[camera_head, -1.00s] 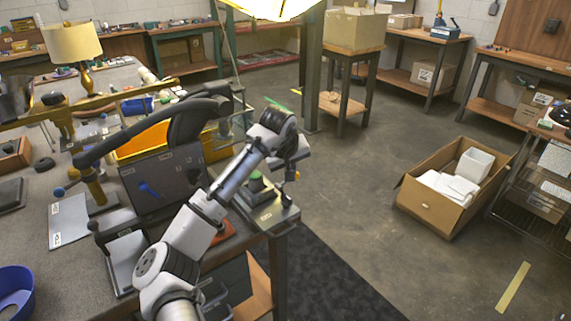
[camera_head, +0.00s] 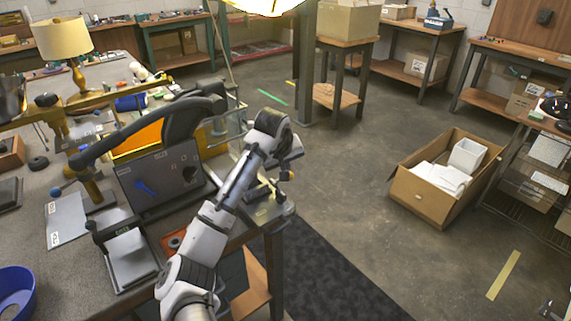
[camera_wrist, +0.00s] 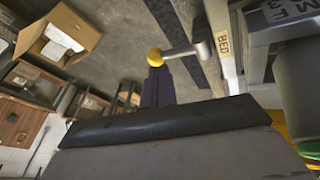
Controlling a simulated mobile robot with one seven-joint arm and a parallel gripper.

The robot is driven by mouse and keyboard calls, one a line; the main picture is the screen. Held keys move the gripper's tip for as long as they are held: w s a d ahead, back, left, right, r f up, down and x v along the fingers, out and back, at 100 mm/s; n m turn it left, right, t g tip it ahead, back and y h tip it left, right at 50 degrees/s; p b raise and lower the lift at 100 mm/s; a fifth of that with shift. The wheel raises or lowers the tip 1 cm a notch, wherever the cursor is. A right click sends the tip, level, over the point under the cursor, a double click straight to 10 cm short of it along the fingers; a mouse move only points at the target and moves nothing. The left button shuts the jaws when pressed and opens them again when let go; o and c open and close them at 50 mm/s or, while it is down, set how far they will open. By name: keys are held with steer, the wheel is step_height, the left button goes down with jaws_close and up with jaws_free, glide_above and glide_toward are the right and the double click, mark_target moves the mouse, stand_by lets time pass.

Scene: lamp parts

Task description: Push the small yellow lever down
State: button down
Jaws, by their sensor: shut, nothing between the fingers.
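The small yellow lever (camera_wrist: 155,57) shows in the wrist view as a yellow ball on a short pale metal shaft, which runs right to a metal strip marked BED. In the head view a small yellow knob (camera_head: 290,175) shows just below my gripper, at the corner of the bench. My gripper (camera_wrist: 157,76) shows in the wrist view as a dark, narrow pair of closed fingers with nothing between them. Its tips appear close to the yellow ball, at its lower side in the picture; I cannot tell whether they touch.
A workbench (camera_head: 90,277) fills the left, with a dark panel (camera_head: 160,178), a yellow lamp (camera_head: 64,40) and a blue bowl (camera_head: 14,292). My arm hides part of the bench corner. An open carton (camera_head: 428,203) stands on the floor at right, with clear floor between.

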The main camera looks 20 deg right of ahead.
steer(key=shift+s+a+r, duration=0.1)
steer(key=shift+a, duration=0.15)
steer(key=b+v, duration=0.2)
steer(key=v, duration=1.1)
steer(key=shift+r, duration=0.35)
steer(key=shift+s+a, duration=0.1)
steer(key=shift+s, duration=0.05)
